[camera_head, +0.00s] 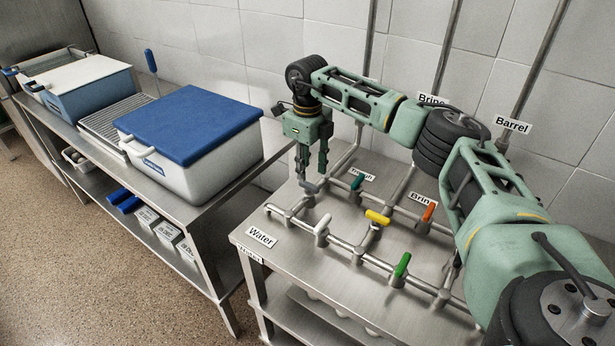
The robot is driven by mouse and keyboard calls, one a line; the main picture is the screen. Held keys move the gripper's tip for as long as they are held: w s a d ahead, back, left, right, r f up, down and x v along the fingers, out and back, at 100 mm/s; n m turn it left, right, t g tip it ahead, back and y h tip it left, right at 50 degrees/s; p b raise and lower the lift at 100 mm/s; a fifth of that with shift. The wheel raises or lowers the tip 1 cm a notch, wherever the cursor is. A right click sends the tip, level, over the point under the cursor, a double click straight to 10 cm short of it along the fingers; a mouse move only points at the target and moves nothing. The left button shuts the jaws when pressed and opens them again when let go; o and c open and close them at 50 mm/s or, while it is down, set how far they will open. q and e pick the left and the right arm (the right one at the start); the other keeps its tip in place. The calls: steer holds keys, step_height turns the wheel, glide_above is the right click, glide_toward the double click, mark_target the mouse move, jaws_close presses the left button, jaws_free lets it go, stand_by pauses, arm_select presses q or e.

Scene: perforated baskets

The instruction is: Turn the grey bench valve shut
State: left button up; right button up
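The grey valve handle (312,187) sits on the pipework at the back left of the steel bench, near the Water label. My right gripper (313,172) points down over it, with its two fingers apart. The fingertips are right at the handle; whether they touch it I cannot tell. The handle lies roughly across the gap between the fingertips, and the fingers partly cover the valve. My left gripper is not in view.
Other handles stand close by: white (322,226), teal (357,183), yellow (377,217), orange (429,211) and green (402,265). Pipes rise along the tiled wall behind. A blue-lidded white cooler (190,170) stands on the table to the left.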

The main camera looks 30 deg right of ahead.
mark_target(307, 182)
step_height(307, 182, up, 7)
steer(key=shift+r, duration=0.15)
stand_by(0.6)
